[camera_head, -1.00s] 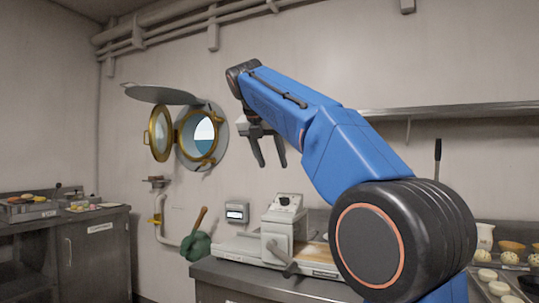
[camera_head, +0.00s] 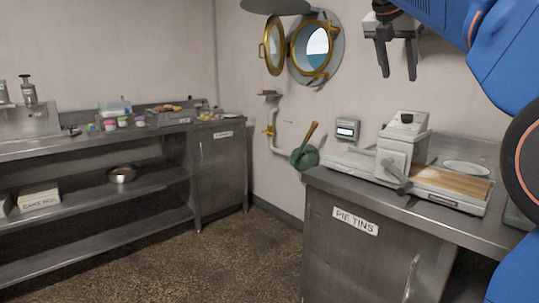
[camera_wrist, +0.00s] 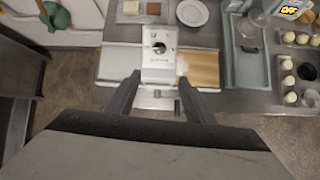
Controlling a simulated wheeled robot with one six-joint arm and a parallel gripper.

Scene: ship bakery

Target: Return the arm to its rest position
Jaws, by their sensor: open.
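My gripper (camera_head: 396,62) hangs at the upper right of the head view, fingers pointing down and apart, with nothing between them. It is raised in front of the wall, above the counter with the white machine (camera_head: 401,150). In the wrist view my gripper (camera_wrist: 158,92) shows its two dark fingers spread, with the white machine (camera_wrist: 159,58) beyond and between them. My blue arm comes in from the right edge of the head view, and much of it is cut off by the frame.
The counter labelled PIE TINS (camera_head: 345,236) stands at the right, with a wooden board (camera_head: 452,184) and white plate (camera_head: 466,168). An open brass porthole (camera_head: 312,48) is on the wall. A steel shelf unit (camera_head: 90,207) lines the left. The floor (camera_head: 215,262) between is clear.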

